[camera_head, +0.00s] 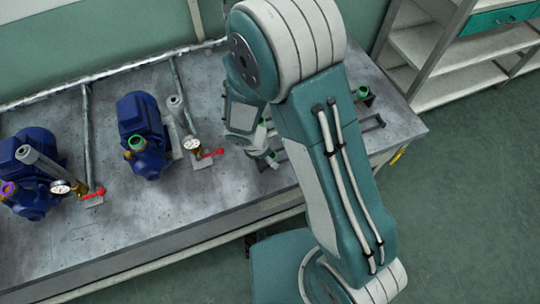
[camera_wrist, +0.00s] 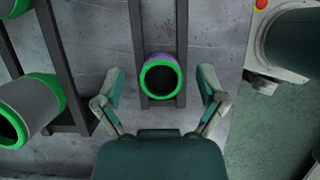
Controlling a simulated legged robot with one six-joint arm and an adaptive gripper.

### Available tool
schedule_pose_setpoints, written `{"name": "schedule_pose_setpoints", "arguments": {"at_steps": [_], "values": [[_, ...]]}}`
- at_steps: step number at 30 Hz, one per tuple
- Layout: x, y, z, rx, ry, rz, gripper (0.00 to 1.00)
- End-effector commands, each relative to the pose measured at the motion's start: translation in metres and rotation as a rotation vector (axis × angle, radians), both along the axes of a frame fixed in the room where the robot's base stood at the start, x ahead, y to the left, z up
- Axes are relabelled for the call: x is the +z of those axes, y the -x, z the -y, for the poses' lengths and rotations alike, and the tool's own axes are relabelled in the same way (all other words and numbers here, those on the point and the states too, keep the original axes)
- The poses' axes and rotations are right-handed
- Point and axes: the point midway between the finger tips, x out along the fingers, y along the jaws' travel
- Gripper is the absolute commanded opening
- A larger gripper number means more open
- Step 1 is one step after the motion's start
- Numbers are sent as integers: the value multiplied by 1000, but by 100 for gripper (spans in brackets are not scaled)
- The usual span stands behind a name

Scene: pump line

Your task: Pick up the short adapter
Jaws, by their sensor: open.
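The short adapter (camera_wrist: 161,77) is a stubby dark piece with a green ring at its near end and a purple band behind it. In the wrist view it sits between two dark rails of a rack. My gripper (camera_wrist: 160,88) is open, with one finger on each side of the adapter and a visible gap at both sides. I cannot tell the height gap. In the head view my gripper (camera_head: 265,156) is low over the bench's right part, and my arm hides much of that area.
Blue pumps (camera_head: 145,135) with red-handled valves stand on the bench (camera_head: 165,215). A green-topped part (camera_head: 363,93) sits near the bench's right end. Shelves (camera_head: 430,45) stand behind.

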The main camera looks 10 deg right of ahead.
Motion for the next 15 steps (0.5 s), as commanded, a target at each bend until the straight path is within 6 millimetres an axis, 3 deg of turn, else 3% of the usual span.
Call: {"name": "schedule_pose_setpoints", "arguments": {"at_steps": [3, 4, 6, 9, 15], "values": [[0, 0, 0, 0, 0, 0, 90], [0, 0, 0, 0, 0, 0, 81], [0, 0, -1, 0, 1, 0, 50], [0, 0, -1, 0, 1, 0, 11], [0, 0, -1, 0, 1, 0, 10]]}}
